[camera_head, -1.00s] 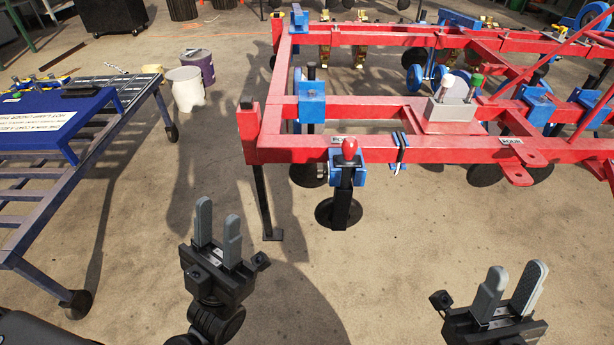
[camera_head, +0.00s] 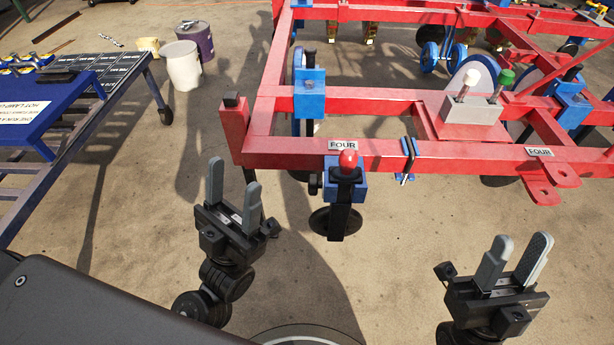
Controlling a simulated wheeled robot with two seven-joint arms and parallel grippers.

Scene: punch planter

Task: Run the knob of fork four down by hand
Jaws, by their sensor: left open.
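The red knob (camera_head: 348,160) sits on top of a blue clamp (camera_head: 346,185) with a dark upright shank, at the near beam of the red frame. A white label (camera_head: 342,145) reading FOUR is on the beam just behind the knob. My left gripper (camera_head: 234,185) is open and empty, pointing up, to the left of and nearer than the knob and apart from it. My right gripper (camera_head: 515,260) has its two grey fingers apart and nothing between them. It is to the right of the knob, well clear of it.
The red frame (camera_head: 440,155) spans the right side and carries a second FOUR label (camera_head: 538,152) and a grey block (camera_head: 472,108) with white and green knobs. A blue-framed table (camera_head: 75,110) stands at left. White (camera_head: 183,65) and purple (camera_head: 198,40) buckets stand behind. The floor between my grippers is clear.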

